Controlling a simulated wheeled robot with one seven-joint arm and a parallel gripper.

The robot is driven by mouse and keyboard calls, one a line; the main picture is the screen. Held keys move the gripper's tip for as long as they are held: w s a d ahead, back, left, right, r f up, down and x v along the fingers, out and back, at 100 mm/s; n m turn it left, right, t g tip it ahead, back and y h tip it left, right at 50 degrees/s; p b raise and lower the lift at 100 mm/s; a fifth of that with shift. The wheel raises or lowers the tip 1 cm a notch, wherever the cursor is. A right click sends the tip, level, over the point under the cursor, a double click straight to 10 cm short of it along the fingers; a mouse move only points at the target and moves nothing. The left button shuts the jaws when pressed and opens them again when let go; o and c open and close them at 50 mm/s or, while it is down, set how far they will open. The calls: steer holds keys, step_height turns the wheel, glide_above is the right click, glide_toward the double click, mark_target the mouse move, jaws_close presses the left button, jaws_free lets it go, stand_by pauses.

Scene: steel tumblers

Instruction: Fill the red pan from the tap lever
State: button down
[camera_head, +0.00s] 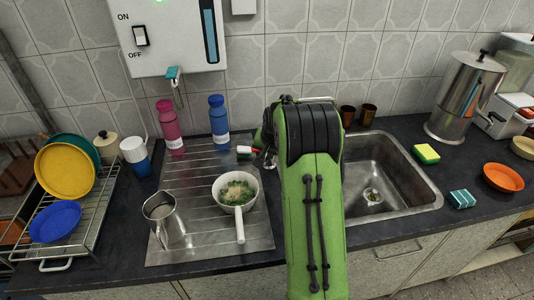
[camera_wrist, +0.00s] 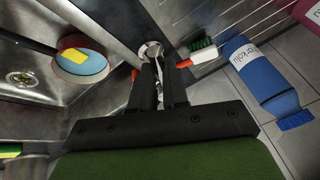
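In the wrist view, a round pan (camera_wrist: 82,65) with a reddish outer wall, a dark handle and a pale bluish inside sits in the sink. A yellow patch shows inside it; I cannot tell whether that is water or a reflection. The tap's round chrome base (camera_wrist: 151,50) is just beyond my gripper (camera_wrist: 159,72). A thin chrome part, seemingly the tap lever (camera_wrist: 160,92), shows between my two close-set fingers. I cannot tell whether they press on it. In the head view my green arm hides the pan and gripper; a bit of the tap (camera_head: 314,99) shows above it.
The steel sink (camera_head: 405,196) lies right of my arm. Left of it, a drainboard (camera_head: 200,248) holds a white pan (camera_head: 246,208) of food, a steel jug (camera_head: 161,212), and pink (camera_head: 169,128) and blue (camera_head: 218,124) bottles. A brush (camera_wrist: 200,52) lies close to my fingers.

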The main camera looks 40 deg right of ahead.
steer(key=shift+w+a+m+h, duration=0.5)
steer(key=shift+w+m, duration=0.1)
steer(key=shift+m, duration=0.6)
steer(key=c, duration=1.1)
jaws_free()
steer(key=shift+c, duration=0.2)
steer(key=p+v, duration=0.3)
steer(key=v, duration=1.3)
steer(key=shift+w, duration=0.25)
